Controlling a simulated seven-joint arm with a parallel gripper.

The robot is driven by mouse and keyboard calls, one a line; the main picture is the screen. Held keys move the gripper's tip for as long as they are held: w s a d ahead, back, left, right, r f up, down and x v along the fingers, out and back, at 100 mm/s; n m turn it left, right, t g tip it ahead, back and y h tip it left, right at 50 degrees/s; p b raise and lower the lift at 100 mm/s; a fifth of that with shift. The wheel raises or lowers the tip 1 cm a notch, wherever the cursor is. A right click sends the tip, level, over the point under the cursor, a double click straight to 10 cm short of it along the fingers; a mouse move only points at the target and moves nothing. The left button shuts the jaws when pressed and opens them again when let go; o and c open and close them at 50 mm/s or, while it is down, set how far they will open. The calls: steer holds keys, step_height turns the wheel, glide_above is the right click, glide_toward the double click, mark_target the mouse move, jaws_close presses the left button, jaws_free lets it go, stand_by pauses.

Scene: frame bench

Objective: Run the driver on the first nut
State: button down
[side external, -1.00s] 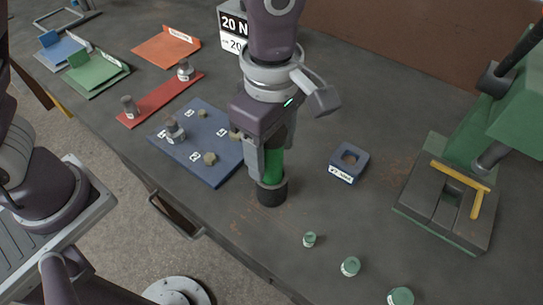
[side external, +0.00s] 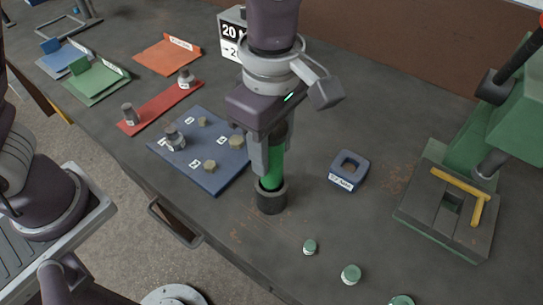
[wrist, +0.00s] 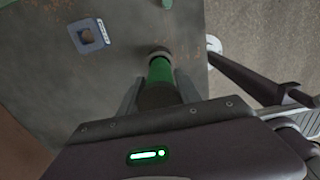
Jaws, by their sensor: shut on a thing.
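The green driver (side external: 273,168) stands upright between the fingers of my gripper (side external: 266,155), which is shut on it. Its lower end is inside or just at the mouth of a dark round holder (side external: 271,200) on the bench; how deep is unclear. In the wrist view the driver (wrist: 160,72) runs away from my gripper (wrist: 158,97) to a grey ring. A blue plate (side external: 225,178) lies left of the holder, with brass-coloured nuts (side external: 209,166) (side external: 203,121) (side external: 236,142) beside small labels. A grey labelled socket-like piece (side external: 175,139) stands on its left part.
A red strip (side external: 160,106) carries two grey pieces. A blue block with a hole (side external: 349,170) lies right of the holder. Several green-topped pieces (side external: 351,274) stand near the front edge. A green press (side external: 447,200) is at right. Coloured trays (side external: 168,54) lie at the back left.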

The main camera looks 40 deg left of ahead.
step_height(320, 180, up, 6)
steer(key=shift+r, duration=0.15)
steer(key=shift+w+a+r+n, duration=0.15)
steer(key=shift+w+a+r, duration=0.05)
steer(key=shift+a+r, duration=0.3)
steer(key=shift+w+a+r+n, duration=0.15)
steer(key=shift+a+r, duration=0.25)
steer(key=shift+a, duration=0.1)
steer(key=s+a+r+n, duration=0.1)
steer(key=a+n, duration=0.3)
steer(key=a, duration=0.7)
steer(key=s+a+r+n, duration=0.1)
steer(key=a+n, duration=0.3)
steer(key=a, duration=0.7)
steer(key=shift+s+a+r, duration=0.25)
steer(key=shift+s+r, duration=0.1)
steer(key=shift+r, duration=0.1)
step_height(320, 180, down, 7)
steer(key=shift+r, duration=0.15)
steer(key=shift+f, duration=0.25)
stand_by(0.4)
